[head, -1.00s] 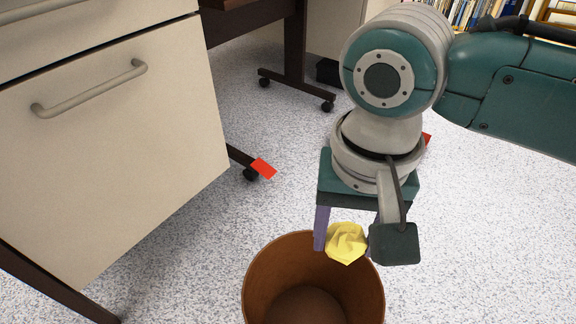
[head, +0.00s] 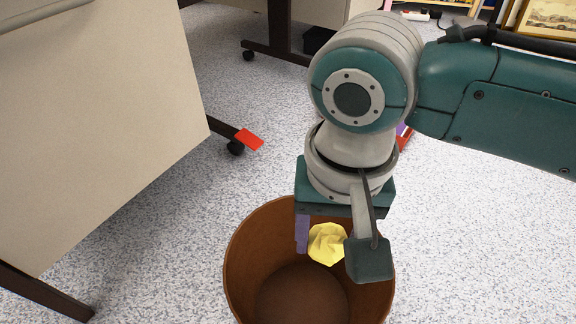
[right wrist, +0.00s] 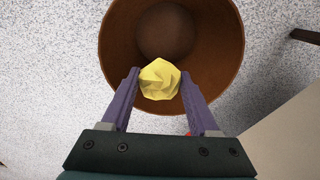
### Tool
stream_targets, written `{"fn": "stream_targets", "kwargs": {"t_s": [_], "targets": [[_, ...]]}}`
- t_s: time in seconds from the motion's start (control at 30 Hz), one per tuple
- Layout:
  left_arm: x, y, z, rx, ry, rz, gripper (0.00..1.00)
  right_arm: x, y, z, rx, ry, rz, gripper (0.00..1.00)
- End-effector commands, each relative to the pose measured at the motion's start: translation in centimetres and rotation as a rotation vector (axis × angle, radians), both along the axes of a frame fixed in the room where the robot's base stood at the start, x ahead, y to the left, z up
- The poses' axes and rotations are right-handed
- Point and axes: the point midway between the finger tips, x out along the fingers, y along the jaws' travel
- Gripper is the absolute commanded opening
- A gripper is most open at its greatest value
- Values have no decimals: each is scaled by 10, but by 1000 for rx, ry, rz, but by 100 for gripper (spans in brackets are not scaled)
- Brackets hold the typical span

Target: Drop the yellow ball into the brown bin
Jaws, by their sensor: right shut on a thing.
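The yellow ball (head: 327,244) looks crumpled and faceted. My right gripper (head: 325,246) is shut on it, with purple fingers on either side; one finger is partly hidden in the head view. The brown bin (head: 250,262) stands upright on the floor and is open at the top. In the head view the ball shows against the bin's opening. In the right wrist view the ball (right wrist: 160,80) sits between the fingertips, over the near part of the bin's opening (right wrist: 225,40). The bin looks empty inside. My left gripper is not in view.
A red piece (head: 249,139) lies by a dark desk foot with a caster (head: 236,148). A framed print (head: 548,25) is at the top right. Speckled floor is clear right of the bin.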

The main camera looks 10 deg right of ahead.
Motion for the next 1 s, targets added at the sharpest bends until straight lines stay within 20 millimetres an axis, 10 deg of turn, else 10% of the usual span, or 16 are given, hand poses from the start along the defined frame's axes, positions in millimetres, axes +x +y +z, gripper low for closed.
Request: {"fn": "stream_targets", "kwargs": {"t_s": [0.23,0.27,0.53,1.0], "targets": [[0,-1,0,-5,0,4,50,0,0,0,0,0,0,10],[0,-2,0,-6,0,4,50,0,0,0,0,0,0,63],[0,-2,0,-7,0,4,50,0,0,0,0,0,0,94],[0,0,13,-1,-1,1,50,0,0,14,0,0,0,96]]}}
